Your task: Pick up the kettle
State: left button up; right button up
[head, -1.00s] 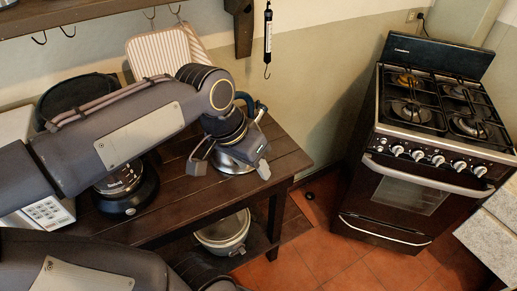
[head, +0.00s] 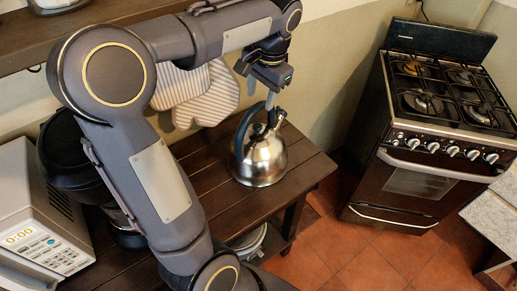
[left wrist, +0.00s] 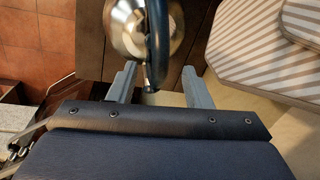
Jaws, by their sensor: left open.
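The kettle (head: 262,162) is shiny steel with a dark blue arched handle (head: 241,132) and stands upright on the dark wooden table. My left gripper (head: 257,84) is above the kettle, pointing down, open and empty. In the left wrist view the kettle (left wrist: 124,28) shows at the top, with its handle (left wrist: 157,38) lined up with the gap between the open fingers (left wrist: 158,72). The fingers look apart from the handle. My right gripper is not in view.
The table (head: 304,172) has bare wood right of the kettle. Striped mitts (head: 213,98) hang behind it. A white microwave (head: 40,215) and a black coffee maker (head: 72,150) are at left, partly behind my arm. A stove (head: 420,135) stands at right.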

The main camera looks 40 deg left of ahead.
aim_at(260, 104)
pick_arm(q)
jog(key=f, duration=0.2)
jog(key=a+f, duration=0.1)
jog(key=f, duration=0.2)
jog(key=shift+w+f+p, duration=0.1)
jog(key=shift+w+p, duration=0.1)
jog(key=shift+p, duration=0.1)
jog(key=shift+c, duration=0.2)
grip_shut()
dwell(0.9)
jog(key=shift+w+r, duration=0.1)
jog(key=shift+r, duration=0.1)
